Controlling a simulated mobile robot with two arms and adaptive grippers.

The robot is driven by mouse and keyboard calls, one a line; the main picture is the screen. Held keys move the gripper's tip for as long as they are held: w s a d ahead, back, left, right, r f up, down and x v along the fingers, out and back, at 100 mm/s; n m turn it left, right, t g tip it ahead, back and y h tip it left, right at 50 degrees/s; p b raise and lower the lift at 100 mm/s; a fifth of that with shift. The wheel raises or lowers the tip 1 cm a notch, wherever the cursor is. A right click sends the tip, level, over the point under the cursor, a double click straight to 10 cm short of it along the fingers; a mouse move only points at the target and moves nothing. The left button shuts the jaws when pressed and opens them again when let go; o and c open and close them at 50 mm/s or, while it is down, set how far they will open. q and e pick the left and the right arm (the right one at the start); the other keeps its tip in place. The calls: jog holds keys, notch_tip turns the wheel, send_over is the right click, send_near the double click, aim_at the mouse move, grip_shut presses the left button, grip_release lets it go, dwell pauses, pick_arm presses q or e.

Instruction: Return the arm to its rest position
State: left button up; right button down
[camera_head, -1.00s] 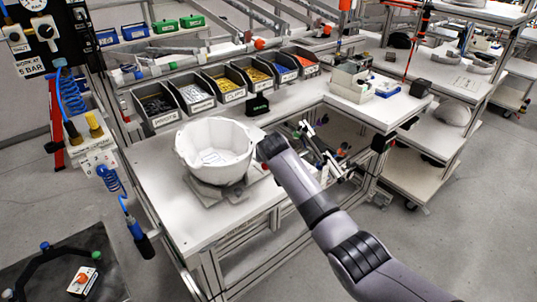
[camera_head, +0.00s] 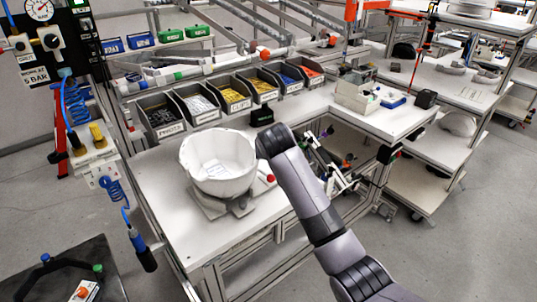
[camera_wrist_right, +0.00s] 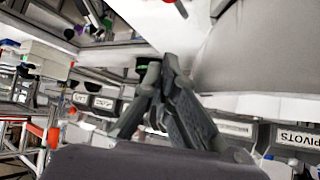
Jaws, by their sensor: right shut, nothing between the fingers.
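My right arm (camera_head: 314,205) comes in from the lower right in the head view, and its wrist end is beside the right rim of the white helmet shell (camera_head: 220,160). The shell sits open side up on a grey fixture (camera_head: 222,205) on the white workbench (camera_head: 165,190), with a labelled slip inside. My right gripper is hidden behind its wrist in the head view. In the right wrist view the right gripper (camera_wrist_right: 160,66) shows dark fingers closed together at the tips, with nothing between them. My left gripper is not in view.
A row of dark bins (camera_head: 198,104) with small parts stands along the back of the bench. A small black box (camera_head: 262,115) stands in front of them. A blue hose with a tool (camera_head: 140,248) hangs at the left. The bench front left is clear.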

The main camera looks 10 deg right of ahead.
jog(key=s+d+f+g, duration=0.2)
jog(key=s+d+f, duration=0.1)
jog(key=s+f, duration=0.65)
jog(key=s+d+f+g, duration=0.1)
jog(key=s+d+f, duration=0.2)
jog(key=s+f, duration=0.65)
jog(key=s+d+n+g, duration=0.1)
jog(key=s+d+g, duration=0.15)
jog(key=s, duration=1.05)
jog(key=s+d+n+g, duration=0.1)
jog(key=s+d, duration=0.3)
jog(key=s, duration=1)
notch_tip(320, 180, down, 29)
jog(key=s+b, duration=0.2)
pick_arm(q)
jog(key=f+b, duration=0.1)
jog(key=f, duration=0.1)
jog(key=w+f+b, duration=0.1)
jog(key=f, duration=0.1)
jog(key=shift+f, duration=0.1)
pick_arm(e)
jog(key=s+d+f+g, duration=0.2)
jog(key=s+d+f, duration=0.1)
jog(key=s+f, duration=1.3)
jog(key=shift+s+f+n, duration=0.3)
jog(key=shift+f+n, duration=0.1)
jog(key=shift+f, duration=0.5)
